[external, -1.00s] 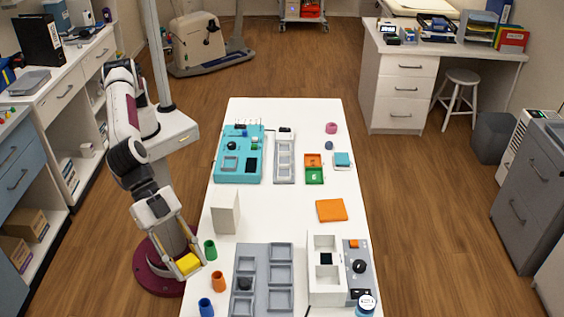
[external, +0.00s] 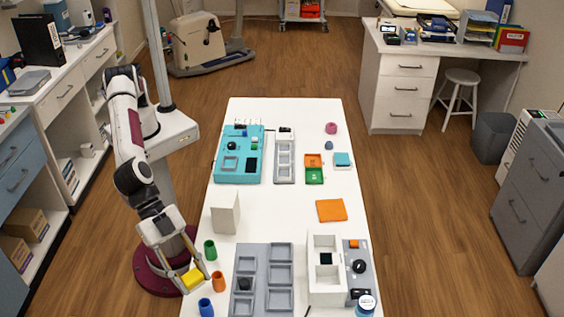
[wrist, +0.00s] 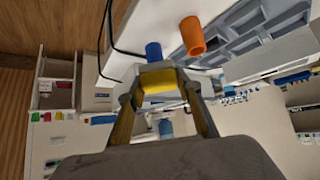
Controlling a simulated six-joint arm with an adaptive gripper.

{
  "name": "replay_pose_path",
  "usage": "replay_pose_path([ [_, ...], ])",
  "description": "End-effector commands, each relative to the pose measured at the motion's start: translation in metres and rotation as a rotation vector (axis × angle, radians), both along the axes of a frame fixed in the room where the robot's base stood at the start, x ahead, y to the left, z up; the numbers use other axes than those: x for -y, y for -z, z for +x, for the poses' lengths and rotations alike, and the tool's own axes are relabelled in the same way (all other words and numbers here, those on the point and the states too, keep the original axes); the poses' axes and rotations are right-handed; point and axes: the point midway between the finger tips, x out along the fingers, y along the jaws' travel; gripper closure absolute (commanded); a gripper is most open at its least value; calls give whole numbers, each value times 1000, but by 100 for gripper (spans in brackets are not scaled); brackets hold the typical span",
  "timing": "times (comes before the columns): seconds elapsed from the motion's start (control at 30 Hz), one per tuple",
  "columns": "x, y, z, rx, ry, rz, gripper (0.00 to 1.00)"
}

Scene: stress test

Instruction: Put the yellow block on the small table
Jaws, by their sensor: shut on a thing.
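The yellow block (external: 192,278) is held between the fingers of my gripper (external: 190,279) at the left front edge of the long white table (external: 275,215). In the wrist view, the yellow block (wrist: 158,82) sits between the fingertips of my gripper (wrist: 160,90). The block's height relative to the tabletop is hard to tell. Which piece of furniture is the small table is not clear from these frames; the long white table is the nearest one.
A green cup (external: 210,250), an orange cup (external: 218,281) and a blue cup (external: 206,308) stand close to the right of my gripper. A grey compartment tray (external: 263,281) lies beyond them. A white upright panel (external: 225,213) stands behind. Bare tabletop shows around the orange pad (external: 331,210).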

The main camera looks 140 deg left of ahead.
Motion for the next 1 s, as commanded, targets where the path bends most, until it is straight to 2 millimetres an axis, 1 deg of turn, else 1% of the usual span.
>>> replay_pose_path([
  [0.03,0,7,0,-1,1,1,87],
  [0.13,0,14,0,-1,1,1,87],
  [0.53,0,17,0,0,1,0,87],
  [0.63,0,22,0,0,1,1,87],
  [1.0,0,62,0,-1,1,1,87],
])
